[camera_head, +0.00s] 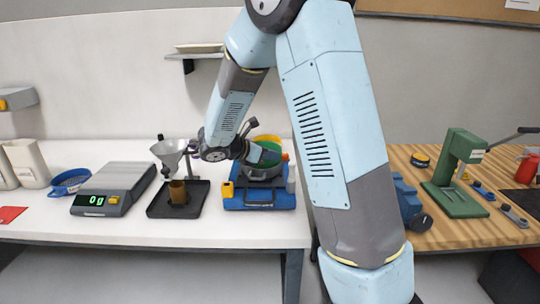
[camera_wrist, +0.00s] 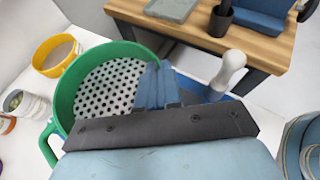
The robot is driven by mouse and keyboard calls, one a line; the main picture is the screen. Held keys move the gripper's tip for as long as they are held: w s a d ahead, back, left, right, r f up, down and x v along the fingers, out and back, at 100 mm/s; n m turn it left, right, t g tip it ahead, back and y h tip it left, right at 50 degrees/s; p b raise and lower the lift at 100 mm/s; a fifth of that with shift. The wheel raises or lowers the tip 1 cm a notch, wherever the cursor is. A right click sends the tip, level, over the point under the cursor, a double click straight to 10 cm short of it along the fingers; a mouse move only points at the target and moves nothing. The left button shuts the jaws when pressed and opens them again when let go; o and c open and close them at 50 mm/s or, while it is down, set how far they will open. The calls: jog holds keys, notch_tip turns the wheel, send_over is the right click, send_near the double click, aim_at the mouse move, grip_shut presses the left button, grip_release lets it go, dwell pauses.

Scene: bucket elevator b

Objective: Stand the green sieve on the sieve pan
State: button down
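The green sieve (camera_wrist: 70,98) fills the left of the wrist view, with a perforated metal floor and a green handle at lower left. My gripper (camera_wrist: 155,85) is at its right side, its blue fingers close together over the rim, and appears shut on the wall. In the head view the green sieve (camera_head: 270,155) is partly hidden by my gripper (camera_head: 256,157). It is above the blue shaker base (camera_head: 262,201), over a dark grey round part, apparently the sieve pan (camera_head: 258,173). Whether sieve and pan touch is hidden.
A yellow sieve (camera_wrist: 40,66) stands beyond the green one, near a white container (camera_wrist: 30,104). A white-topped post (camera_wrist: 230,66) rises close right of my fingers. A funnel on a stand (camera_head: 170,150) and a scale (camera_head: 112,188) stand left of the shaker.

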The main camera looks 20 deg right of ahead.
jog(key=shift+s+d+f, duration=0.15)
jog(key=shift+s+f, duration=0.1)
jog(key=shift+f, duration=0.45)
jog(key=c, duration=1.5)
grip_release()
jog(key=shift+w+f, duration=0.15)
jog(key=shift+w, duration=0.05)
jog(key=shift+o, duration=1.3)
jog(key=v, duration=1.4)
jog(key=shift+w+r, duration=0.15)
jog(key=shift+r, duration=0.05)
